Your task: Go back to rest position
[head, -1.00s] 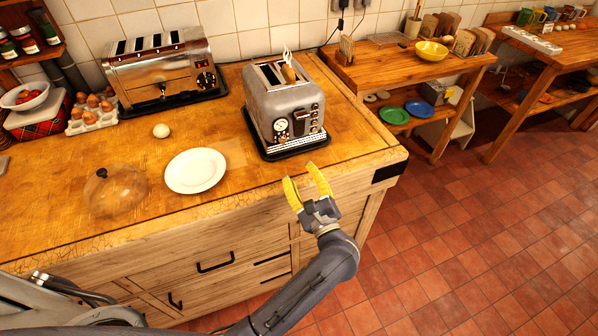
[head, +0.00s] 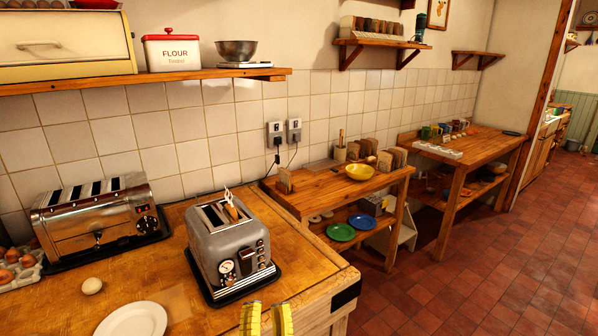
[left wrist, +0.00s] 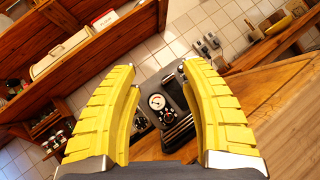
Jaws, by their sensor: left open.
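My left gripper (head: 266,320) shows at the bottom edge of the head view, with only its yellow fingertips in sight. It is open and empty, in front of the worktop's front edge. In the left wrist view its two yellow fingers (left wrist: 160,85) stand wide apart, with the small toaster (left wrist: 172,108) beyond them and nothing held between. In the head view this grey toaster (head: 228,245) stands on a black tray near the worktop's right end, with bread showing in a slot. My right gripper is in neither view.
A wider chrome toaster (head: 98,215), an egg (head: 91,285) and a white plate (head: 133,320) sit on the wooden worktop (head: 180,298). A lower table (head: 330,190) with a yellow bowl (head: 359,172) stands behind. The tiled floor (head: 440,290) at right is clear.

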